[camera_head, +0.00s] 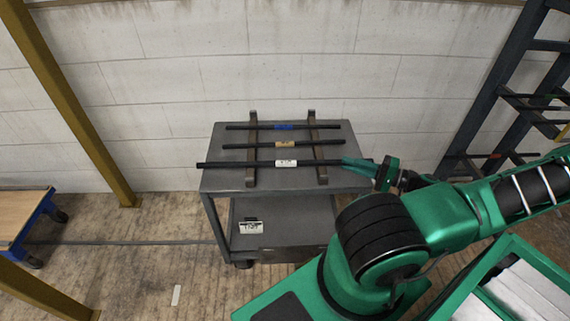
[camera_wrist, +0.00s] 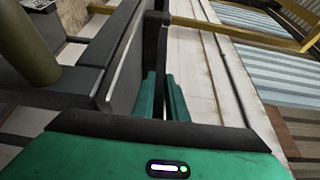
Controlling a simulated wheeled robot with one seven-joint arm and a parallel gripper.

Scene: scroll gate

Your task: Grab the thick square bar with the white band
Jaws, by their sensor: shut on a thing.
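The dark bar with the white band (camera_head: 286,163) is the front one of three bars on the grey cart. It lies across two brown rails and looks thicker than the other two. My gripper (camera_head: 350,162) reaches in from the right and is shut on this bar's right end. In the wrist view the green fingers (camera_wrist: 160,98) stand on either side of a dark bar (camera_wrist: 152,55) that runs away from the gripper. The white band is not visible in the wrist view. Whether the bar is lifted off the rails cannot be told.
A bar with a blue band (camera_head: 284,126) and a bar with a tan band (camera_head: 285,144) lie behind on the rails. The cart top (camera_head: 222,180) is otherwise clear. A white block wall stands behind; a yellow post (camera_head: 75,110) is left, a dark rack (camera_head: 495,90) right.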

